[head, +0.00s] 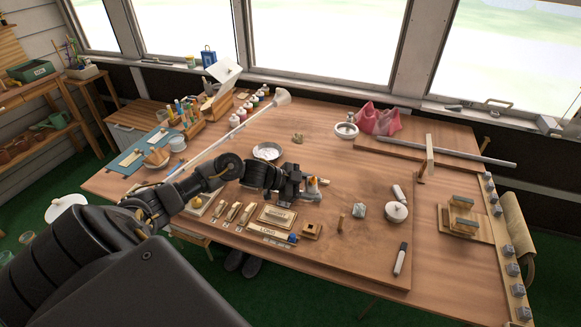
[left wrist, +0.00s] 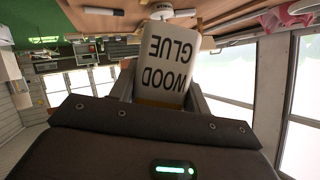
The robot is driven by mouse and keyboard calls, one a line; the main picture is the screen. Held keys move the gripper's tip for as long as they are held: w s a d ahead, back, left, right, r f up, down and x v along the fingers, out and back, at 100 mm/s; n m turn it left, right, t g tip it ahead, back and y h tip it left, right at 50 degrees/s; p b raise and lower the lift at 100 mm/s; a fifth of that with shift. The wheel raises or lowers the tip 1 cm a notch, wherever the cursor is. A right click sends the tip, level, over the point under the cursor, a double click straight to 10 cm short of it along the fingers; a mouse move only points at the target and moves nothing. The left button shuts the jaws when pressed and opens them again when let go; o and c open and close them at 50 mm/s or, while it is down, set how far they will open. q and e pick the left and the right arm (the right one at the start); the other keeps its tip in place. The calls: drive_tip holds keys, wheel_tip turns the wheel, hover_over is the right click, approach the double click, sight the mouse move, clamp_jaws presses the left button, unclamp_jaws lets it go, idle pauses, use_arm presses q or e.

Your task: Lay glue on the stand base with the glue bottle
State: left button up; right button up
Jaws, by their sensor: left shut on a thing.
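My left gripper (head: 305,186) is shut on the white glue bottle, above the middle of the workbench. In the left wrist view the glue bottle (left wrist: 165,68) fills the space between the fingers, and its label reads "WOOD GLUE" upside down. In the head view the gripper mostly hides the bottle. A small square wooden piece with a dark opening (head: 312,230) lies on the board just in front of the gripper. A framed wooden piece (head: 277,216) lies to its left. I cannot tell which of them is the stand base. My right gripper is not in view.
The workbench (head: 370,175) holds a round white lidded pot (head: 396,212), a marker (head: 400,258) and a blue-grey cube (head: 359,210). A wooden fixture (head: 463,218) stands at right. A white dish (head: 267,151) sits behind my arm.

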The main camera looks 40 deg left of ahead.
use_arm(q)
drive_tip(key=w+a+n+t+y, duration=0.1)
drive_tip(key=a+n, duration=0.4)
drive_tip(key=a, duration=0.5)
drive_tip(key=shift+w+a+r+n+t, duration=0.15)
drive_tip(key=shift+w+n+t, duration=0.15)
drive_tip(key=shift+w, duration=0.4)
